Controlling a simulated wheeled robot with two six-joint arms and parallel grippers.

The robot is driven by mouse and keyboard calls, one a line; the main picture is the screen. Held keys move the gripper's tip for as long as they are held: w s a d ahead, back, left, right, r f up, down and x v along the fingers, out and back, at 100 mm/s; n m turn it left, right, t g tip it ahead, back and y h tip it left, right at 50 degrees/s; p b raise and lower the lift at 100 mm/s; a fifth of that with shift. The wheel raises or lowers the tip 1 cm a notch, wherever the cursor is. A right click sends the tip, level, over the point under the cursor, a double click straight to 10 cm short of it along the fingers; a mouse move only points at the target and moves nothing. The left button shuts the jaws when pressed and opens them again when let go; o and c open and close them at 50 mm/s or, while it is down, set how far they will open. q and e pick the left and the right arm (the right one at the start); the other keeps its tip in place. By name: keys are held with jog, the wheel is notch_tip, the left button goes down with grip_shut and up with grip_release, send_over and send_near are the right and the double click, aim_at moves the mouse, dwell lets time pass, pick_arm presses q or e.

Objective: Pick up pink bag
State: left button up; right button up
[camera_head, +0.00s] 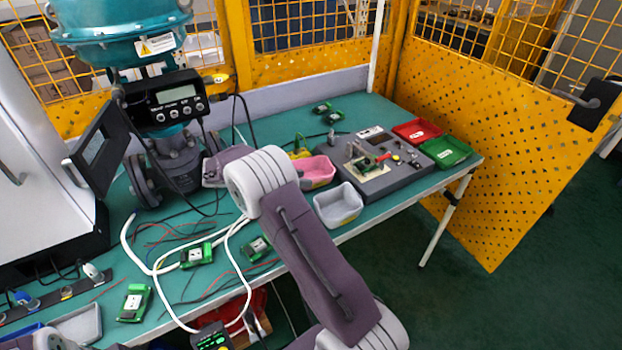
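I see no clear bag; the pink thing in the head view is an open pink bin (318,171) on the green table, just right of my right arm's grey joint. A small yellow and green item stands at its back left edge. My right arm reaches in from the bottom, and its purple-grey far part (221,166) ends over the table left of the pink bin. The fingers of my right gripper cannot be made out. My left gripper is not visible; only a bit of my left arm shows at the bottom left.
A grey bin (338,205) stands in front of the pink one. A grey fixture box (374,166) is to the right, with red (417,131) and green (446,152) bins beyond. The valve positioner (165,100), cables and several green boards occupy the left.

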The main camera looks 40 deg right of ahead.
aim_at(320, 178)
jog(key=x, duration=0.8)
jog(key=shift+d, duration=0.3)
jog(key=shift+a, duration=0.15)
jog(key=shift+c, duration=0.9)
grip_shut()
